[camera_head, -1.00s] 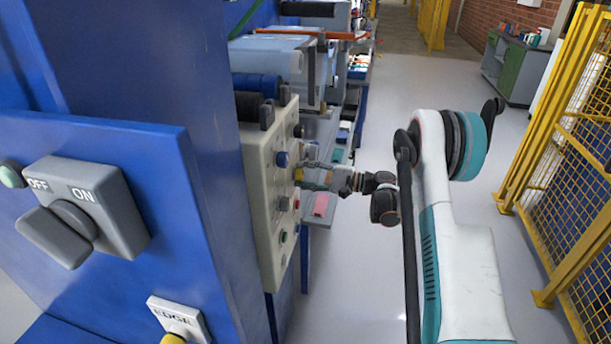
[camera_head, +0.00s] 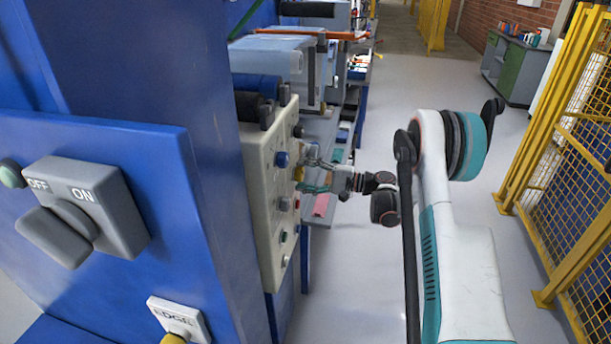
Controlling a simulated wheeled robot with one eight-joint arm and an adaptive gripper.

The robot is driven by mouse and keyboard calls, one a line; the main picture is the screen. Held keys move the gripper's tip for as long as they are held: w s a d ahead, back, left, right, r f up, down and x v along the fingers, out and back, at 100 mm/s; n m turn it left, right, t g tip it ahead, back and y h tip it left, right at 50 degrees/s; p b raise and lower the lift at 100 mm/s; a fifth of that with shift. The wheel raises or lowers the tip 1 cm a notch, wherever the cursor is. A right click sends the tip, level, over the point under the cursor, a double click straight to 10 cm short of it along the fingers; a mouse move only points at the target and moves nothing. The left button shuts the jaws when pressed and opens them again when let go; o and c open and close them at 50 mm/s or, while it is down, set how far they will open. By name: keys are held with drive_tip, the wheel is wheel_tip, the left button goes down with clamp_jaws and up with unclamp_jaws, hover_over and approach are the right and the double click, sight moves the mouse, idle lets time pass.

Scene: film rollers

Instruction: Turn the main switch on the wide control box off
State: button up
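The beige control box (camera_head: 260,180) stands at the middle left, seen at a steep angle, with several buttons and knobs on its face. A small yellowish knob (camera_head: 299,173) shows on its right part, partly hidden by my gripper. My gripper (camera_head: 307,175) is at the box face, its two fingers apart, one above and one below this knob. I cannot tell whether they touch it. A large grey rotary switch (camera_head: 75,222) marked OFF and ON is on the blue panel at the near left, far from my gripper.
The blue machine panel (camera_head: 150,270) fills the left, with a yellow button (camera_head: 173,338) at its lower edge. A blue button (camera_head: 282,160) is on the beige box near my gripper. Yellow mesh fencing (camera_head: 570,170) stands at the right. Grey floor (camera_head: 430,95) is clear between.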

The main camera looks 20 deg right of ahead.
drive_tip(key=shift+d, duration=0.15)
drive_tip(key=v, duration=1.1)
drive_tip(key=shift+s+d, duration=0.25)
drive_tip(key=shift+d, duration=0.1)
drive_tip(key=s+a+r+n+g+h, duration=0.1)
drive_tip(key=s+a+r+g+h, duration=0.15)
drive_tip(key=a+r+h, duration=0.45)
drive_tip(key=s+a+r+n+h+p, duration=0.1)
drive_tip(key=s+a+r+n+h, duration=0.1)
drive_tip(key=s+a+r, duration=0.4)
drive_tip(key=s+a+r+n+h, duration=0.2)
drive_tip(key=s+a+r, duration=0.2)
drive_tip(key=s, duration=0.5)
drive_tip(key=s+d+f+n+h, duration=0.1)
drive_tip(key=s+f+n+h, duration=0.1)
drive_tip(key=s, duration=0.7)
drive_tip(key=s+d+f+n+h+b, duration=0.1)
drive_tip(key=s+d+f+n+h, duration=0.1)
drive_tip(key=s, duration=0.7)
drive_tip(key=shift+t+h, duration=0.3)
drive_tip(key=shift+t, duration=0.05)
